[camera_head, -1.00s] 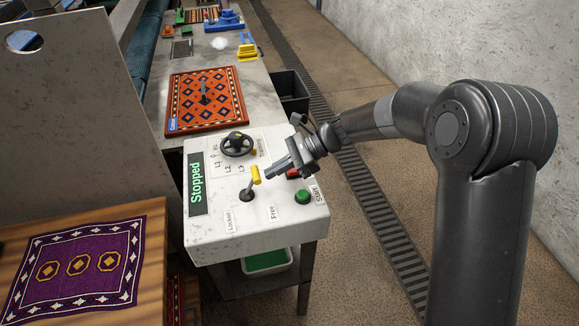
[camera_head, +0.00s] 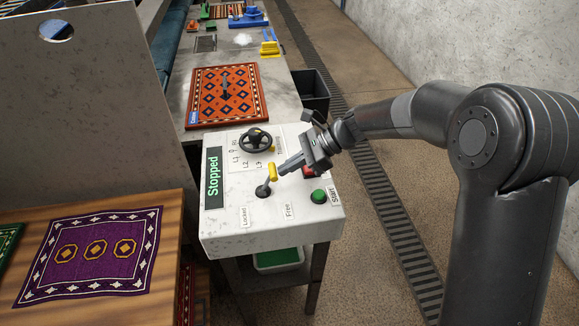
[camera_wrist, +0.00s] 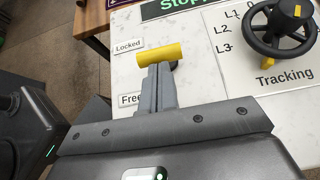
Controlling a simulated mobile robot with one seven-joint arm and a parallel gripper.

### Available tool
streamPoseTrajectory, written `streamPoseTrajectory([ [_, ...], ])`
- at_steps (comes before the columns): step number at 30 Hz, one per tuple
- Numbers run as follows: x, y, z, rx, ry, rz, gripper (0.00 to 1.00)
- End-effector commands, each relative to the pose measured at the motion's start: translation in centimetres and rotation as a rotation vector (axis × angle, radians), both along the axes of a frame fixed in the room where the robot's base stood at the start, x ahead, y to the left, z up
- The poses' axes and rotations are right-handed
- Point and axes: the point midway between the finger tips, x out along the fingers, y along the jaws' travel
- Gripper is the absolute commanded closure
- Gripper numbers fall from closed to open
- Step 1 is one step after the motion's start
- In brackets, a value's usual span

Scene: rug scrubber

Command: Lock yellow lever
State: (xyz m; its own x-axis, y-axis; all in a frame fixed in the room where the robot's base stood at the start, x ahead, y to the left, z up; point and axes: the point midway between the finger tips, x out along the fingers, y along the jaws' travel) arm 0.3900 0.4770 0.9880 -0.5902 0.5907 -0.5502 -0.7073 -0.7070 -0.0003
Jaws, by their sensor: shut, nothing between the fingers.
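The yellow lever (camera_head: 272,172) stands on the white control panel, its dark base near the panel's front. Its handle leans a little to the right. In the wrist view the yellow lever (camera_wrist: 160,54) shows as a crosswise yellow bar just beyond my fingertips. My gripper (camera_head: 284,169) is shut and empty, on the right, Free side of the handle. In the wrist view my gripper (camera_wrist: 158,70) has its fingers together, their tips at or very near the bar. I cannot tell whether they touch. The Locked label (camera_wrist: 128,46) and Free label (camera_wrist: 131,98) lie beside the lever.
The control panel (camera_head: 225,232) also bears a black handwheel (camera_head: 256,139), a green start button (camera_head: 319,196), a red button (camera_head: 309,171) and a display reading Stopped (camera_head: 213,178). An orange rug (camera_head: 226,95) lies behind. A purple rug (camera_head: 95,250) lies at left.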

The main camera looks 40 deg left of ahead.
Motion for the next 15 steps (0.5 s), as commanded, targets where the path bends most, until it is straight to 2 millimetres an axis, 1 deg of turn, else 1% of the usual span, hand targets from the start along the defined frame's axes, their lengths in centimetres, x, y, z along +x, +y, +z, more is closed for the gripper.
streamPoseTrajectory([
  [8,-0.5,0.5,0.5,-0.046,-0.050,0.003,1.00],
  [15,-1.6,1.5,1.4,-0.154,-0.160,0.005,1.00],
])
